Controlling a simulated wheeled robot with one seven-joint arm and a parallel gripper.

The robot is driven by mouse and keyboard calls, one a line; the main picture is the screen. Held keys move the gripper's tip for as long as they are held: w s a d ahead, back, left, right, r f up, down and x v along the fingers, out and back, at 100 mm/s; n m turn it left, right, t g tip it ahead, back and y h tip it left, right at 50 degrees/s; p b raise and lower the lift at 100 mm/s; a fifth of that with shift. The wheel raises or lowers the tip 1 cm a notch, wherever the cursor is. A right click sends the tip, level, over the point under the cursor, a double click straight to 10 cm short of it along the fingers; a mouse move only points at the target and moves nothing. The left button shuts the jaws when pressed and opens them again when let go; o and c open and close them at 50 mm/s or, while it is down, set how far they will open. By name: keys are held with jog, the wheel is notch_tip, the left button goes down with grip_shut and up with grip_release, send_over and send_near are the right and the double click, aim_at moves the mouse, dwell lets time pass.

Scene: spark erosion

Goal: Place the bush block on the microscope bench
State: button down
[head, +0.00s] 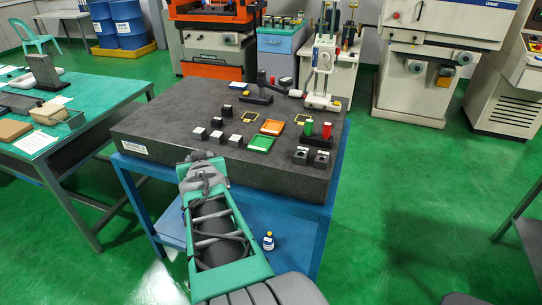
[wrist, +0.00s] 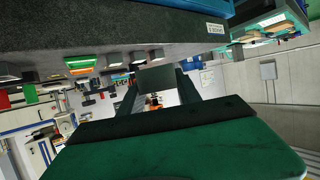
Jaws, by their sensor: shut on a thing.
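My gripper (wrist: 157,88) is shut on a plain dark grey block (wrist: 156,77), which I take to be the bush block; it shows between the two dark fingers in the wrist view. In the head view my wrist (head: 203,172) is at the front left edge of the dark granite table, and hides the fingers and the held block. A white cabinet bench (head: 341,76) stands behind the table at the back, with small dark instruments on it. I cannot tell for sure whether it is the microscope bench.
A green-topped table (head: 95,95) stands left. Green floor is open at right.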

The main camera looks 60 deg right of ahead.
jog(key=s+d+r+m+g+h, duration=0.2)
jog(key=s+d+m+g, duration=0.1)
jog(key=s, duration=0.5)
jog(key=s+d+r+m+g+h, duration=0.2)
jog(key=s+d+m+g, duration=0.2)
jog(key=s+d, duration=0.4)
jog(key=shift+s+d+r+m+g, duration=0.3)
jog(key=shift+s+r+g, duration=0.1)
jog(key=shift+s, duration=0.1)
jog(key=p, duration=0.2)
send_over(281, 154)
jog(key=s+a, duration=0.1)
jog(key=a, duration=0.3)
notch_tip(281, 154, down, 5)
jog(key=d+f, duration=0.1)
jog(key=f, duration=0.1)
jog(key=d+f+p, duration=0.1)
jog(key=f, duration=0.2)
jog(key=w+d+f, duration=0.1)
jog(key=d+f, duration=0.1)
jog(key=shift+f, duration=0.3)
jog(key=shift+f, duration=0.1)
